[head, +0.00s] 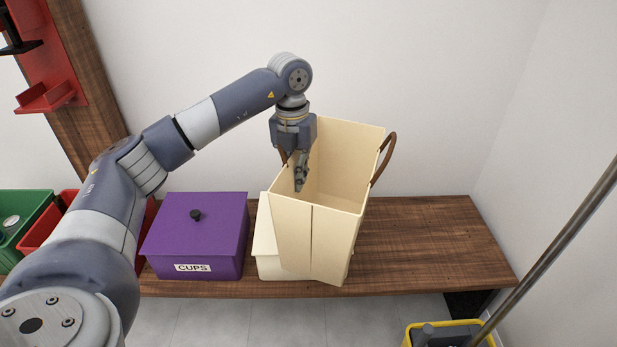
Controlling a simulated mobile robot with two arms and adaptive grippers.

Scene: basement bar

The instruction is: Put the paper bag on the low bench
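The paper bag (335,225) is cream, open at the top, with brown handles on its left and right sides. It leans in the picture, over the middle of the low bench (430,238), which is dark wood against the wall. I cannot tell whether its bottom touches the bench. My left gripper (299,180) reaches down at the bag's left rim, by the left handle, and looks shut on the bag there. The gripper hides part of that rim and handle. My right gripper is not in view.
A purple lidded box (197,240) labelled CUPS stands left of the bag. A cream box (265,248) is partly hidden by the bag. Red (44,238) and green (20,222) bins are farther left. The bench's right end is clear. A yellow bucket (448,334) and a pole (552,252) are front right.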

